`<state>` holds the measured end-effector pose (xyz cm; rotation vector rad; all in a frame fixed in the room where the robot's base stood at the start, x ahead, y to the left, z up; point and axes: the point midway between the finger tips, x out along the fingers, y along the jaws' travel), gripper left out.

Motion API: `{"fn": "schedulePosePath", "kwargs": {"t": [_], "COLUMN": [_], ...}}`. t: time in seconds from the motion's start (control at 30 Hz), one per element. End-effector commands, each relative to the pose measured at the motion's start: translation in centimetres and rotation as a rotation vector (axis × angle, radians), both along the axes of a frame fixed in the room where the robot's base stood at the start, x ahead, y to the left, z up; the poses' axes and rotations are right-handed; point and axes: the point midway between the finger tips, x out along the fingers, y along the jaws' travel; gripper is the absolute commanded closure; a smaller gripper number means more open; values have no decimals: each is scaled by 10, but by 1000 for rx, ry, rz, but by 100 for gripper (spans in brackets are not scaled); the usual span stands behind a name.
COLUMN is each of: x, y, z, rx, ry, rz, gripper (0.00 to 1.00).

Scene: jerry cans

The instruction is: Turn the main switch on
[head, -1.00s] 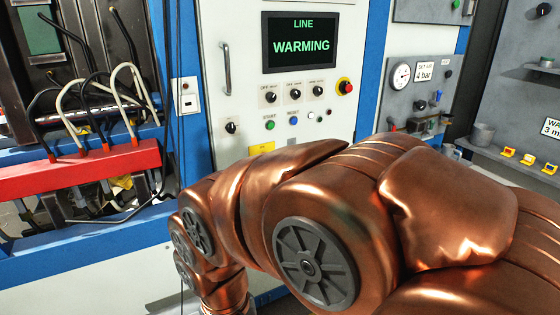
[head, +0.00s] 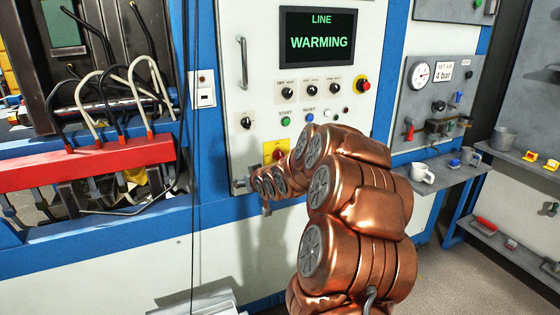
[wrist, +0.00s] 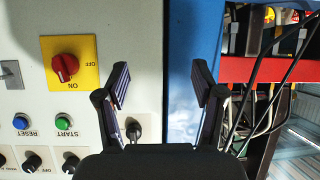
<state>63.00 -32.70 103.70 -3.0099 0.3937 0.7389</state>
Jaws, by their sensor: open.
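The main switch is a red knob on a yellow plate on the white cabinet front. It shows in the head view (head: 277,154), partly behind my arm, and in full in the wrist view (wrist: 66,67). The wrist view is upside down, with OFF to the right of the knob and ON below it. In the head view my gripper (head: 250,190) is lower left of the plate.
The display (head: 319,37) reads LINE WARMING. Above the switch are a green START button (head: 286,121), a blue RESET button (head: 309,118), several black knobs and a red emergency button (head: 364,86). A cabinet handle (head: 243,62) stands out. Cables hang near a red bar (head: 80,170) at left.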

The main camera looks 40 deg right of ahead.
Motion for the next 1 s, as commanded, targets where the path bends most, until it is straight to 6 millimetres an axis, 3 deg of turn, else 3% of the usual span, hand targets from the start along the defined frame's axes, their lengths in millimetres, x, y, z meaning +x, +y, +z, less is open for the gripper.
{"fn": "schedulePosePath", "kwargs": {"t": [0.03,0.2,0.4,0.67,1.0], "x": [3,6,-8,-17,16], "y": [-24,-93,-148,-171,-182], "z": [-8,-6,-11,-8,-7], "rx": [-5,-51,-94,-121,-123], "ry": [-45,-235,-387,-462,-460], "rz": [-16,-45,-65,-68,-67], "gripper": [32,32,32,32,32]}}
